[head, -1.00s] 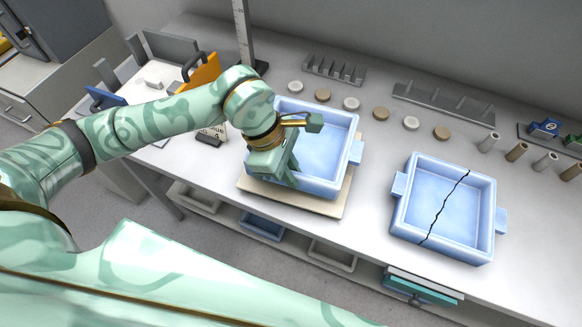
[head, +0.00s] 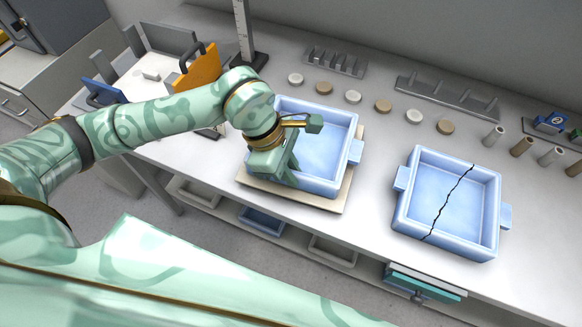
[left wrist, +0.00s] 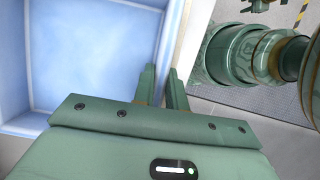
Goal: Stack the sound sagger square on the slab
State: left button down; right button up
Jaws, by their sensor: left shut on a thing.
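The sound sagger (head: 325,147), a pale blue square tray with side lugs and no visible crack, is over the beige slab (head: 342,203). Slab shows along its front and right sides. The two look roughly aligned; whether the sagger rests fully on the slab I cannot tell. My left gripper (head: 290,178) is shut on the sagger's near-left wall. In the left wrist view its fingers (left wrist: 163,85) are at the sagger's wall (left wrist: 170,35), with the sagger floor (left wrist: 90,60) to the left. The cracked sagger (head: 450,200) stands apart on the right, a black crack across it.
Small discs (head: 353,97) lie in a row behind the slab. Grey racks (head: 445,97) stand at the back, small cylinders (head: 521,147) at the right. An upright gauge (head: 243,30) and an orange-faced holder (head: 198,70) are at back left. Bare table separates the two saggers.

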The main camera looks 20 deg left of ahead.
pick_arm(q)
jog(key=shift+f, duration=0.1)
jog(key=c, duration=1.3)
grip_release()
jog(key=shift+c, duration=0.2)
jog(key=shift+f, duration=0.1)
jog(key=p+v, duration=0.2)
jog(key=v, duration=1.4)
